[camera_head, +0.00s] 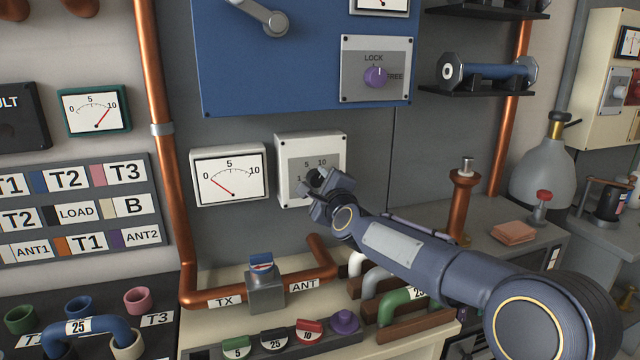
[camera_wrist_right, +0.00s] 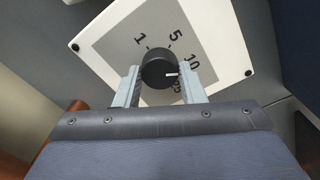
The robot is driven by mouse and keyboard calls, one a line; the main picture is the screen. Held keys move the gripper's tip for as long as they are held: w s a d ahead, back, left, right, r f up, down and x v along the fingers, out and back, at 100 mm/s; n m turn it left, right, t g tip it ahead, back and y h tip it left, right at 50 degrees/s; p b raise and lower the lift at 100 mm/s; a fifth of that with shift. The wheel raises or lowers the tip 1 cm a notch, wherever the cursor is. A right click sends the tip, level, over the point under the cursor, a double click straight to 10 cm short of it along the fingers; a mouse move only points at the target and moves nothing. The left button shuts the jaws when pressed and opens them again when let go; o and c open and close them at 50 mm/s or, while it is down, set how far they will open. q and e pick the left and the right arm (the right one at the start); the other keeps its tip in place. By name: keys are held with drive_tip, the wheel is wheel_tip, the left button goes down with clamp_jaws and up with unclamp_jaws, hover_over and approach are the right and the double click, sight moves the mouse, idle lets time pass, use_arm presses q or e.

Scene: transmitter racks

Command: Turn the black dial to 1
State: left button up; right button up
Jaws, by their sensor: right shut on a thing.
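The black dial (camera_wrist_right: 157,68) sits on a white box with a grey face plate (camera_wrist_right: 118,42). In the wrist view its labels 1, 5 and 10 run around it, with a further label partly hidden near the right finger. The dial's white mark points right, near the 10 and the partly hidden label, away from the 1. My right gripper (camera_head: 318,179) is at the dial box (camera_head: 325,142) and shut on the dial, with one finger (camera_wrist_right: 131,86) on each side. In the head view the gripper mostly covers the dial. My left gripper is not in view.
A white meter (camera_head: 229,176) stands just left of the dial box. A blue panel with a purple LOCK/FREE knob (camera_head: 376,77) is above. Below are a copper pipe (camera_head: 213,298) and a bench with coloured knobs (camera_head: 310,331). A copper post (camera_head: 461,200) stands to the right.

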drive_tip(key=n, duration=0.6)
drive_tip(key=shift+n+p, duration=0.35)
drive_tip(key=shift+n, duration=0.05)
drive_tip(key=n, duration=0.6)
drive_tip(key=shift+p, duration=0.35)
drive_tip(key=n, duration=0.5)
drive_tip(key=shift+a+n, duration=0.1)
drive_tip(key=shift+n, duration=0.2)
drive_tip(key=n, duration=0.5)
drive_tip(key=shift+n, duration=0.3)
drive_tip(key=o, duration=1)
drive_tip(key=shift+r, duration=0.1)
